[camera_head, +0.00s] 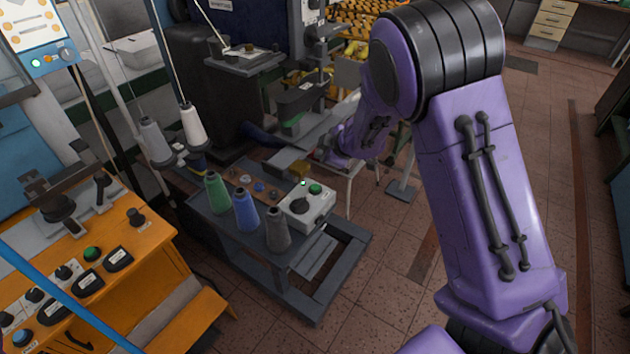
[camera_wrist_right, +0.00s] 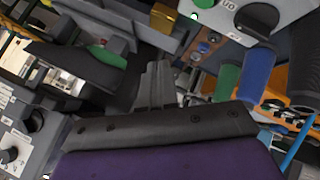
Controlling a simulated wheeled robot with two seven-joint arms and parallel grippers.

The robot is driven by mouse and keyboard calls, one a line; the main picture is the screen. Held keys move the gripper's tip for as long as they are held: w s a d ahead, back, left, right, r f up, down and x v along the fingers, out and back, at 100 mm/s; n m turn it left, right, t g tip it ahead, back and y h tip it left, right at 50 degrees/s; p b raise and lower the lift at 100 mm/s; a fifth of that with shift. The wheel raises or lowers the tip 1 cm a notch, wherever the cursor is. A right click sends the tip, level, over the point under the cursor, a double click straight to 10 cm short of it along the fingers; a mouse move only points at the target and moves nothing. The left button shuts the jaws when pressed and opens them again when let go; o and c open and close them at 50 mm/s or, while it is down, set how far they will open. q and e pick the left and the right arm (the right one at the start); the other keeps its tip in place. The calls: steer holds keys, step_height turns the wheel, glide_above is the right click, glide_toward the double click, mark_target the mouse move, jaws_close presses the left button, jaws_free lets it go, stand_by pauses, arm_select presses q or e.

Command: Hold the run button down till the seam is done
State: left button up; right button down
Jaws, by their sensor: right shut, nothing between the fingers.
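A white control box (camera_head: 306,208) sits on the dark sewing stand, with a green button (camera_head: 315,188), a black knob (camera_head: 299,205) and a small lit lamp (camera_head: 303,183). In the right wrist view, the box (camera_wrist_right: 285,12) is at the top right, with part of the green button (camera_wrist_right: 203,3) at the upper edge. My right gripper (camera_wrist_right: 157,84) is shut and empty, its fingers apart from the box. In the head view, my right gripper (camera_head: 324,150) is small and partly hidden by its wrist, beyond the box near the machine arm. My left gripper is not in view.
Green (camera_head: 216,193), blue (camera_head: 245,210) and grey (camera_head: 277,230) thread cones stand beside the box. An orange bench (camera_head: 140,245) with other buttons is at the left. Open tiled floor (camera_head: 390,255) lies right of the stand.

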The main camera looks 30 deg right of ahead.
steer(key=a, duration=0.1)
steer(key=b, duration=0.8)
glide_above(317, 189)
step_height(317, 189, down, 8)
steer(key=shift+w+f, duration=0.1)
steer(key=shift+w, duration=0.05)
steer(key=shift+f+b, duration=0.35)
steer(key=shift+f, duration=0.05)
stand_by(1.2)
steer(key=shift+f, duration=0.4)
